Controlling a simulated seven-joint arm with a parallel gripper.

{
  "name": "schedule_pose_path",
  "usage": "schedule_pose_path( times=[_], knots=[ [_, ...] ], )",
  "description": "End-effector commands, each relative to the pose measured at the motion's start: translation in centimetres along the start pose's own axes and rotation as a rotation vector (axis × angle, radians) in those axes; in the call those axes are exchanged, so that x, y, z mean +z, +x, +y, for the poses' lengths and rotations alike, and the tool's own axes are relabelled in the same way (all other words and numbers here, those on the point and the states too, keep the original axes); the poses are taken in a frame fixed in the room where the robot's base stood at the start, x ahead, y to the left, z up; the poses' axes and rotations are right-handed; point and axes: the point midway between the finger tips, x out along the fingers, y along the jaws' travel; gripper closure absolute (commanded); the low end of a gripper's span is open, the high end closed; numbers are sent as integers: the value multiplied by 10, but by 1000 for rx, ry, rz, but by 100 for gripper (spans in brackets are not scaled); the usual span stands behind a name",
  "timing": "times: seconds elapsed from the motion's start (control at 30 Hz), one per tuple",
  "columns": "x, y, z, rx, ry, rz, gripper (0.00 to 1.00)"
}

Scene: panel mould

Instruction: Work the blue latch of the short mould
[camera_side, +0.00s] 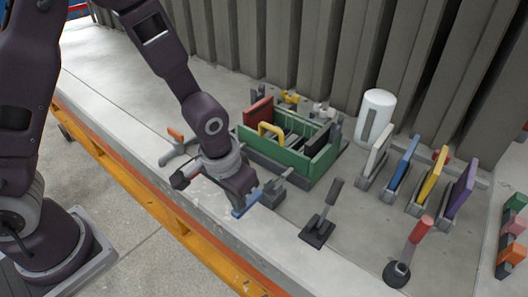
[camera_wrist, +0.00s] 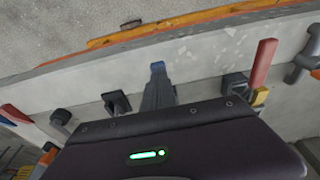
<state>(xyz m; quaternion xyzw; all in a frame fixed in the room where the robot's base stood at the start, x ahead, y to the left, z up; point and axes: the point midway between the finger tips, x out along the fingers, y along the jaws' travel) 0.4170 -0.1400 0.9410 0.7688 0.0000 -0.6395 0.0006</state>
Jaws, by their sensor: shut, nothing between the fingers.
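The green-walled mould (camera_side: 283,166) stands on the bench, with a yellow handle (camera_side: 271,130) across its top. The blue latch (camera_side: 245,206) shows as a short blue bar in front of the mould, on the bench-edge side. My gripper (camera_side: 239,190) points down right at the latch. It is shut with nothing in it. The fingertips overlap the latch in the side view, so I cannot tell whether they touch it.
A dark lever (camera_side: 320,217) and a red-topped lever (camera_side: 412,244) stand to the right. An orange-tipped lever (camera_side: 175,134) is left of my gripper. A white cylinder (camera_side: 377,116) and a row of coloured panels (camera_side: 431,174) stand behind right. The front bench edge has an orange rail (camera_side: 122,167).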

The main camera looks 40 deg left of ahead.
Motion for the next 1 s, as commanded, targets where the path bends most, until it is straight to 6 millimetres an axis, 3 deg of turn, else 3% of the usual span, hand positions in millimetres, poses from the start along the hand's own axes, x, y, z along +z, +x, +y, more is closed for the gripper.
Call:
schedule_pose_path(
  times=[0.6, 0.8, 1.0],
  knots=[
    [2, -2, 0, -1, 2, -5, 100],
    [-7, -39, 1, 3, 1, 6, 100],
    [25, -88, 1, 4, 4, 6, 100]
  ],
)
